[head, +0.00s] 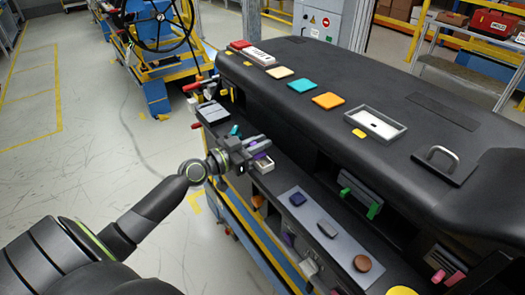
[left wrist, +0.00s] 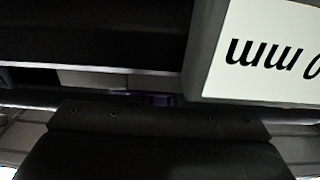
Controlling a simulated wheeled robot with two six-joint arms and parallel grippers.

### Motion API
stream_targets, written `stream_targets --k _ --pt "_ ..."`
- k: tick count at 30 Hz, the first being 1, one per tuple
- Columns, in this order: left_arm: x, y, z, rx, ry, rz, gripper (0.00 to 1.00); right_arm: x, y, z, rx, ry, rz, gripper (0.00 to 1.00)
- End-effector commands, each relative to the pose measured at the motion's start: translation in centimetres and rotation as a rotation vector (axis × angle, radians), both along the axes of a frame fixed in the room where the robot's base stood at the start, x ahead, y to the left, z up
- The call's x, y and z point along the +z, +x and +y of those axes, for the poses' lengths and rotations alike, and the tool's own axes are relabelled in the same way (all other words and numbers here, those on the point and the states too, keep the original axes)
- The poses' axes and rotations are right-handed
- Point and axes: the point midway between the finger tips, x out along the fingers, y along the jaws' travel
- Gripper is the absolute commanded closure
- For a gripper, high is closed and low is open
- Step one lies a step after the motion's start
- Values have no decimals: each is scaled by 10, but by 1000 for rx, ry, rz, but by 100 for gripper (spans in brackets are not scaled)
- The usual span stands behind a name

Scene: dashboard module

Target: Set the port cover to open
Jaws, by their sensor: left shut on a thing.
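My left gripper (head: 258,148) reaches in from the left to the front face of the black dashboard module (head: 330,85). Its jaws are shut on a small part with a purple patch (head: 260,155), which appears to be the port cover. A small pale port housing (head: 264,164) shows just below the fingers. The fingers hide most of the cover, so its angle cannot be told. In the left wrist view a dark purple strip (left wrist: 158,99) shows beyond the black gripper body (left wrist: 160,140). My right gripper is not in view.
A panel with knobs (head: 318,229) lies right of the gripper. Green-tabbed (head: 360,190) and pink-tabbed (head: 445,272) parts sit further right. Coloured tiles (head: 302,85) and a metal handle (head: 443,155) are on top. A lettered white panel (left wrist: 262,50) is close in the wrist view. Open floor (head: 100,150) lies left.

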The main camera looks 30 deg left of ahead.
Motion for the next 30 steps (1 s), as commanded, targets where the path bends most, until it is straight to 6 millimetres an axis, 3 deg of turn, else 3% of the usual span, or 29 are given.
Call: stream_targets --k 3,14,15,19,30 --pt "-2 2 6 2 2 -4 100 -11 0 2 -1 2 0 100" --pt "1 3 7 2 0 -1 100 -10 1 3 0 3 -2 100" --pt "1 3 7 2 0 -1 80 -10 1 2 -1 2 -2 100" --pt "1 3 7 2 0 -1 64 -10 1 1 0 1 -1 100" --pt "0 -1 9 3 1 -1 64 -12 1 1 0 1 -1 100"
